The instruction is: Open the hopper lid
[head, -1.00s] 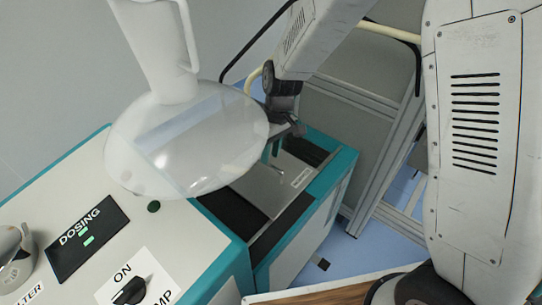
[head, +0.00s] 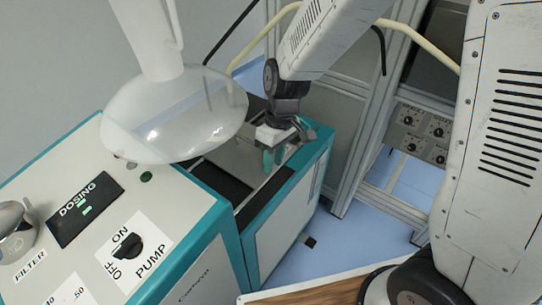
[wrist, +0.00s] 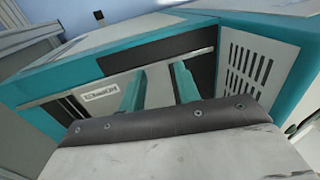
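The hopper lid (head: 236,158) is a flat grey metal plate set between dark panels in the top of a white and teal machine. It looks closed. My gripper (head: 274,159) is above its right part, pointing down and covering the label and small handle there. In the wrist view the lid (wrist: 158,78) shows beyond my gripper, with a white label (wrist: 101,93) left of the fingers. The two teal fingers of my gripper (wrist: 157,82) are apart with nothing seen between them. I cannot tell whether they touch the lid.
A large translucent dome (head: 172,118) hangs left of my gripper, above the control panel. The panel carries a dosing display (head: 85,209) and a pump knob (head: 127,246). A metal frame with a dial box (head: 418,133) stands at right.

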